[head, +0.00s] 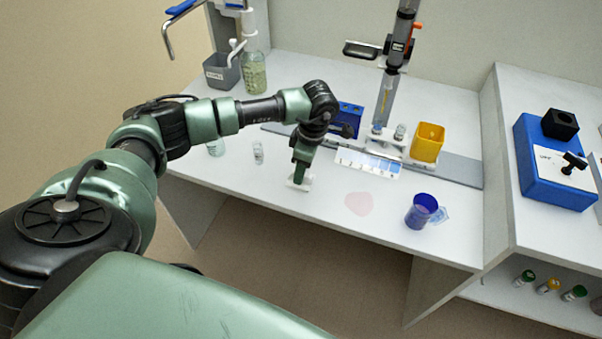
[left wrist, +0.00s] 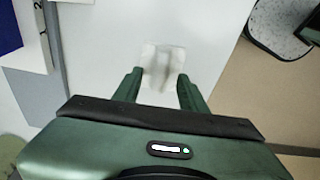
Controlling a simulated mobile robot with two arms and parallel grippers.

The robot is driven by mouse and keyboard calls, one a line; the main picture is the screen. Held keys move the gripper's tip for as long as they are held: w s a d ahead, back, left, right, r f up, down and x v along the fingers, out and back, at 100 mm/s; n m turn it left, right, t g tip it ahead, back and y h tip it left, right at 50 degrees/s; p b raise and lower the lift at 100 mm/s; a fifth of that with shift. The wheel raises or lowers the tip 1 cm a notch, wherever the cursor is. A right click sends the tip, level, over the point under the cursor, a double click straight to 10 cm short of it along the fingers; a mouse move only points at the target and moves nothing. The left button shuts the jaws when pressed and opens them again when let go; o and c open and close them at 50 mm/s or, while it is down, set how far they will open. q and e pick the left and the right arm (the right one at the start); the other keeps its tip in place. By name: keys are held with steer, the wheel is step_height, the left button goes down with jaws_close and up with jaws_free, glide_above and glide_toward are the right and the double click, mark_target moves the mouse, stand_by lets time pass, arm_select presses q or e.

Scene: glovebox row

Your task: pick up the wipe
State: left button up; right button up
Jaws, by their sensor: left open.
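The wipe (left wrist: 161,60) is a small, creased white square lying flat on the white bench top, between and just ahead of my left fingertips in the left wrist view. In the head view its pale edge (head: 306,183) shows near the front of the bench, mostly hidden under the gripper. My left gripper (head: 299,178) points down right over it. In the left wrist view the gripper (left wrist: 160,76) is open, one finger on each side of the wipe's near part, with nothing held. I cannot tell whether the fingertips touch the bench. My right gripper is not in view.
A small vial (head: 258,153) stands left of the gripper. A blue rack (head: 348,119), a numbered strip (head: 368,164) and a yellow bin (head: 427,143) are behind it. A pinkish patch (head: 359,204) and a blue cup (head: 421,210) lie to the right. The bench's front edge is close.

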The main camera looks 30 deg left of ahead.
arm_select(q)
steer(key=shift+a+f, duration=0.1)
steer(key=shift+f, duration=0.45)
jaws_close()
